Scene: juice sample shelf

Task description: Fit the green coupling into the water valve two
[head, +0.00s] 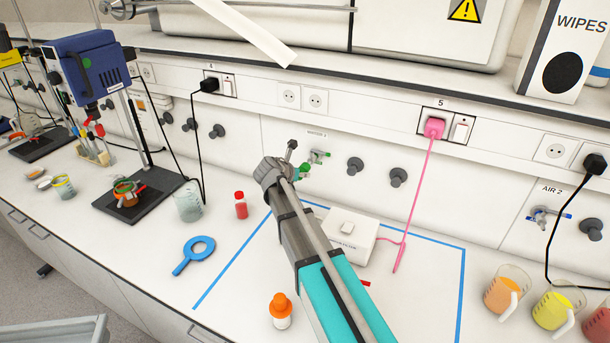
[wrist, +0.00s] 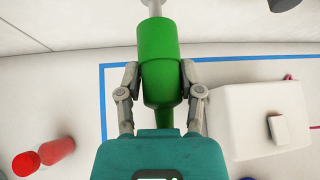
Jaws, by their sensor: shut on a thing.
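My gripper (wrist: 160,68) is shut on the green coupling (wrist: 158,40), with one grey finger on each side of it. In the wrist view a grey metal end (wrist: 153,8) is in line with the coupling's far end; I cannot tell how far the two are joined. In the head view my gripper (head: 295,160) is close to the wall, and a bit of the green coupling (head: 304,170) shows beside it. The green-handled water valve two (head: 319,156) is on the wall just behind, partly hidden, under a small label.
A white box (head: 345,240) with a pink cable stands right of my arm. A red-capped bottle (head: 241,205), a blue ring tool (head: 197,252) and an orange-capped bottle (head: 281,310) stand or lie nearby. Dark knobs (head: 355,167) stick out of the wall at right.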

